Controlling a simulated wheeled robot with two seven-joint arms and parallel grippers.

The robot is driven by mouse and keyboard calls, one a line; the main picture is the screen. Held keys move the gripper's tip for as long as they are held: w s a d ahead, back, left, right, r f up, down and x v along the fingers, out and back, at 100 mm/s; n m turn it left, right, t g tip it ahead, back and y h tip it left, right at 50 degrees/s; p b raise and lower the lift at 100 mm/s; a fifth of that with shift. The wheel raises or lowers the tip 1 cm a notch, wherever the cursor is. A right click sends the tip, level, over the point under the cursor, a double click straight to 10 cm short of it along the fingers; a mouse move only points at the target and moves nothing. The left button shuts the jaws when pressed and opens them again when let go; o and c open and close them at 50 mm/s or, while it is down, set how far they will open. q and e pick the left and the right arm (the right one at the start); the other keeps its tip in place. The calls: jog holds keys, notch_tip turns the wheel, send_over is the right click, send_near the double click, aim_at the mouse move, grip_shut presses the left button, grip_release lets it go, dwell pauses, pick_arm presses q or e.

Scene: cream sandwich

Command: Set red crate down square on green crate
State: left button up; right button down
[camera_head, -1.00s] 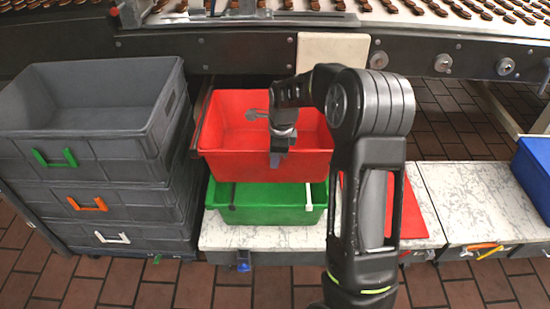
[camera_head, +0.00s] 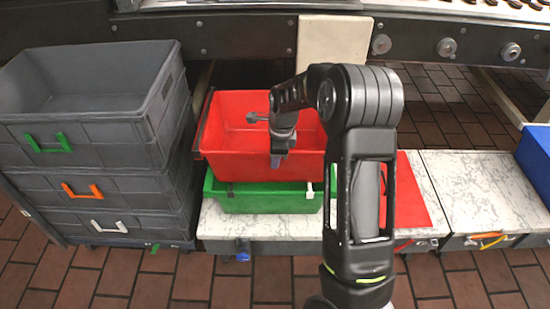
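The red crate (camera_head: 250,168) is empty and roughly level, directly above the green crate (camera_head: 268,203). Its lower front edge hides most of the green crate's rim, so I cannot tell whether they touch. The green crate rests on the pale marbled surface. My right arm reaches in from the lower right. My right gripper (camera_head: 279,160) is at the red crate's front wall and appears shut on it, though its fingers are hard to make out. My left gripper is out of view.
Stacked grey crates (camera_head: 75,135) stand close on the left. A red flat panel (camera_head: 408,195) lies right of my arm on the marbled surface (camera_head: 473,190). A blue crate (camera_head: 538,155) is at the right edge. A dark conveyor frame (camera_head: 235,38) runs behind.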

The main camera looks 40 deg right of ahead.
jog(key=shift+w+f, duration=0.1)
jog(key=shift+f, duration=0.05)
jog(key=c, duration=2.1)
grip_release()
jog(key=o, duration=0.5)
jog(key=shift+o, duration=0.2)
notch_tip(320, 180, up, 8)
jog(key=s+p, duration=0.1)
jog(key=shift+s+f, duration=0.2)
jog(key=shift+s, duration=0.05)
jog(key=shift+p, duration=0.3)
